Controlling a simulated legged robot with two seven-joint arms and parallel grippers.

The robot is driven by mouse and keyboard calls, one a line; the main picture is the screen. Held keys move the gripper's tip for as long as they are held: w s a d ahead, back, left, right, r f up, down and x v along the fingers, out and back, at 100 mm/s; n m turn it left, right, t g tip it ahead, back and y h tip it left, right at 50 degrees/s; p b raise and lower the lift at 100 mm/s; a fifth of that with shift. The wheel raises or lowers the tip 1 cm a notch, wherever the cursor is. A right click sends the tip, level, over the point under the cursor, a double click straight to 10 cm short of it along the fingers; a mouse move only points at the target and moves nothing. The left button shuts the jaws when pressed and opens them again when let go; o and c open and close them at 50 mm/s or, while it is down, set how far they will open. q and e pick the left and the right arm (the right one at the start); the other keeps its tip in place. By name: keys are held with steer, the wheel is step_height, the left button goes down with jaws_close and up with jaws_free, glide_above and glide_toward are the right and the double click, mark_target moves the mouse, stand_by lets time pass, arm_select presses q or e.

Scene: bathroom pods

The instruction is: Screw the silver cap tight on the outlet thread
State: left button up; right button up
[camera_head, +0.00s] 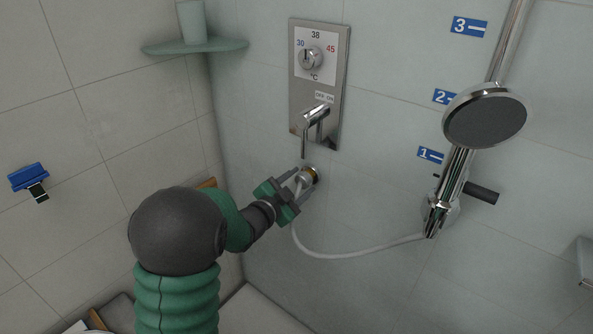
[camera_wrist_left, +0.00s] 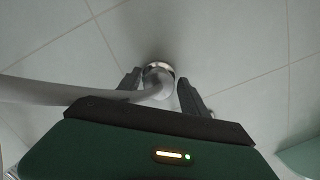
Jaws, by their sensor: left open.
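The silver cap (camera_wrist_left: 158,72) is at the wall outlet at the end of the white hose (camera_head: 350,254). In the head view, the outlet (camera_head: 312,174) shows as a brass and silver ring on the wall below the lever. My left gripper (camera_head: 299,183) is open right at the outlet. In the left wrist view, the fingers (camera_wrist_left: 158,85) stand apart on either side of the hose end and cap, with gaps visible. The thread is hidden, so I cannot tell how far the cap is on it. My right gripper is not in view.
The thermostat panel (camera_head: 338,75) with its lever (camera_head: 315,117) is above the outlet. The hose hangs in a loop to the hand shower (camera_head: 484,118) on its rail at right. A corner shelf (camera_head: 222,45) holds a cup (camera_head: 191,20). A blue wiper (camera_head: 28,177) is on the left wall.

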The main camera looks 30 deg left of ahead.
arm_select(q)
steer(key=n+p, duration=0.2)
steer(key=shift+r+p, duration=0.25)
steer(key=shift+p, duration=0.1)
steer(key=shift+f+n+p, duration=0.1)
steer(key=shift+n+p, duration=0.2)
steer(key=shift+n, duration=0.1)
steer(key=shift+f+h, duration=0.1)
steer(key=shift+h, duration=0.2)
steer(key=n+p, duration=0.2)
steer(key=p, duration=0.1)
steer(key=shift+n+h, duration=0.3)
steer(key=shift+n, duration=0.3)
steer(key=shift+f, duration=0.15)
jaws_close()
steer(key=shift+o, duration=1.3)
jaws_free()
